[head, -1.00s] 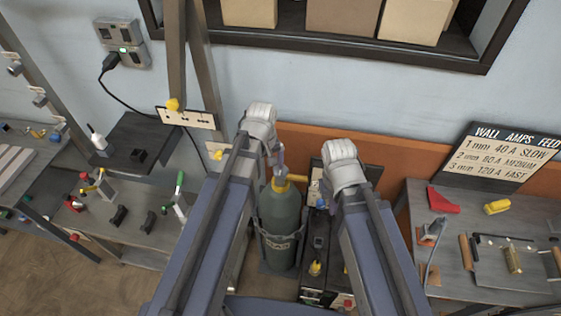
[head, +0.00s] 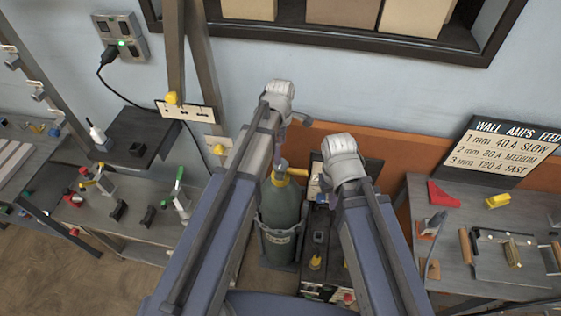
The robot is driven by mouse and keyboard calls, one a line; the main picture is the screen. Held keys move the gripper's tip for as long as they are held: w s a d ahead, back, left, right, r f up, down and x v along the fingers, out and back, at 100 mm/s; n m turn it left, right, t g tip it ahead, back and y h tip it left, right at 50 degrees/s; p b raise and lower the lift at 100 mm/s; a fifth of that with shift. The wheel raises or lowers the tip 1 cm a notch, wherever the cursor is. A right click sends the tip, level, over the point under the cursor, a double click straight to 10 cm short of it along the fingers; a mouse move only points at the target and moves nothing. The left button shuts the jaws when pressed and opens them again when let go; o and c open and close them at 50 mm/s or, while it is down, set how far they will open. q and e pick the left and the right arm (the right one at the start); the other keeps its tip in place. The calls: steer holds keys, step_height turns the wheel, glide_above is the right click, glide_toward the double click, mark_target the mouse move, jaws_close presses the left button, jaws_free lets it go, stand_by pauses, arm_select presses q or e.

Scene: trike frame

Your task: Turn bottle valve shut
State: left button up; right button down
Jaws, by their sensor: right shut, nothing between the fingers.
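The green gas bottle (head: 280,212) stands upright in a dark holder in the middle of the head view. Its yellow valve part (head: 291,171) shows at the top, partly covered by my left arm. My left gripper (head: 283,130) is above and just behind the bottle top; its fingers are mostly hidden, so its opening cannot be told. My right gripper (head: 330,184) is to the right of the valve, shut and empty, over the dark machine. Whether either gripper touches the valve cannot be told.
A dark machine (head: 317,240) stands right of the bottle. A bench (head: 455,215) with tools and a welding settings sign (head: 503,150) is at right. A grey workbench (head: 140,215) with clamps is at left. An orange-brown panel (head: 390,163) runs behind.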

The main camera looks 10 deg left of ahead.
arm_select(q)
step_height(320, 180, down, 8)
steer(key=b, duration=0.7)
steer(key=shift+r, duration=0.25)
steer(key=shift+r, duration=0.1)
steer(key=c, duration=1.3)
steer(key=shift+c, duration=0.2)
